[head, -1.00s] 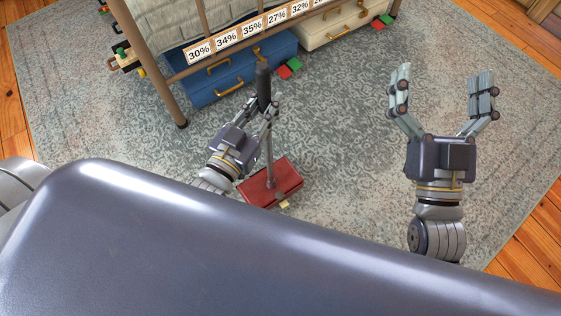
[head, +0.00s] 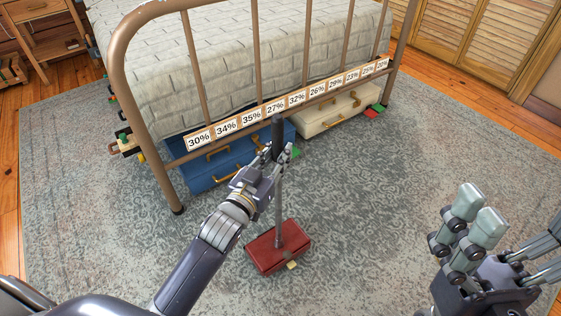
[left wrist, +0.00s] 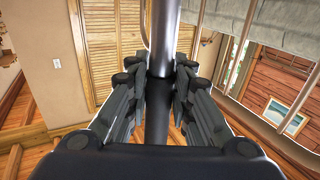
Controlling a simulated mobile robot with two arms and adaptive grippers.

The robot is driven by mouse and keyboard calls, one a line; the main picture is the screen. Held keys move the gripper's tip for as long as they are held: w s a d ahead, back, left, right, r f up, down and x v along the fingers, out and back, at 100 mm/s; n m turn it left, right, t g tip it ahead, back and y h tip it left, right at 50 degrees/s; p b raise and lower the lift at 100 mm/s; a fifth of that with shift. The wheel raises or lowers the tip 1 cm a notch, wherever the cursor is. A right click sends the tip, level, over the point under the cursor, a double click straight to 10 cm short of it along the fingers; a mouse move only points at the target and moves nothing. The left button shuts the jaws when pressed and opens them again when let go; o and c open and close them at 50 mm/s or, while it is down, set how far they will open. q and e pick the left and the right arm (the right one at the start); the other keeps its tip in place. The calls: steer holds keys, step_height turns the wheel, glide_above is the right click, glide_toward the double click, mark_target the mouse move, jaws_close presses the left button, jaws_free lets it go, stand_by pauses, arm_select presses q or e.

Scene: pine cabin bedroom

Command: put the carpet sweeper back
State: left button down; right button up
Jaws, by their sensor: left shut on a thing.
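The carpet sweeper (head: 278,246) has a red box-shaped head resting on the patterned rug and an upright grey pole with a dark grip at its top. In the left wrist view the pole (left wrist: 160,85) runs up between the two fingers of the left gripper (left wrist: 159,88). My right gripper (head: 510,235) is at the lower right, empty, with its fingers spread apart.
A bed with a brown metal frame (head: 178,190) stands ahead, with a strip of percentage labels (head: 276,107) on its rail. A blue suitcase (head: 203,172) and a cream suitcase (head: 325,117) lie under it. Small red and green blocks (head: 372,112) are by the cream case. Rug to the right is clear.

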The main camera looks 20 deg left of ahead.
arm_select(q)
steer(key=w, duration=0.2)
steer(key=shift+w+a, duration=0.1)
steer(key=shift+w, duration=0.25)
step_height(320, 180, down, 4)
steer(key=b, duration=0.2)
steer(key=shift+r+b, duration=0.2)
steer(key=shift+b, duration=0.2)
steer(key=c, duration=1.8)
jaws_free()
steer(key=shift+f, duration=0.3)
steer(key=shift+c, duration=0.2)
steer(key=o, duration=0.4)
steer(key=shift+r, duration=0.1)
